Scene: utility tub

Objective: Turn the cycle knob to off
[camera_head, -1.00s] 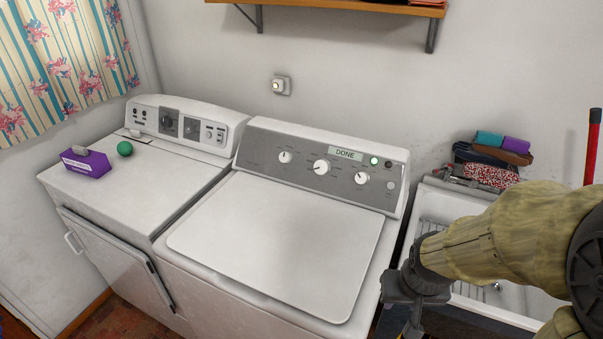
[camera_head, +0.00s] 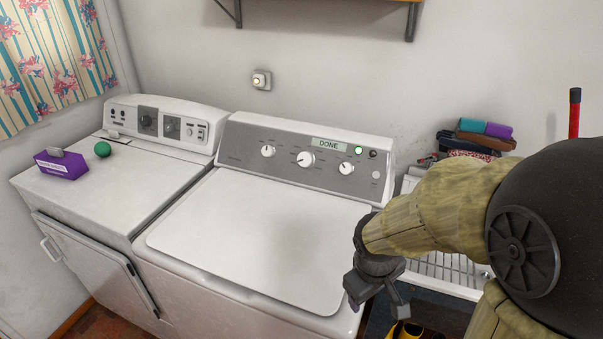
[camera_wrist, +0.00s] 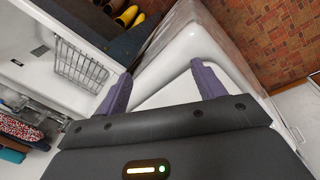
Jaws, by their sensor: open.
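The washer (camera_head: 260,225) stands in the middle of the head view, lid closed. Which knob is the cycle knob I cannot read. My gripper (camera_head: 378,300) is off the washer's front right corner, well apart from the panel. In the wrist view its two purple-grey fingers (camera_wrist: 160,88) are spread and empty, over the washer's corner.
A dryer (camera_head: 120,180) with a purple box (camera_head: 62,164) and green ball (camera_head: 102,149) stands left. A utility tub with a wire rack (camera_wrist: 80,66) is to the right, folded cloths (camera_head: 478,138) behind it. A shelf (camera_head: 330,1) hangs above. Yellow boots (camera_wrist: 126,15) stand on the floor.

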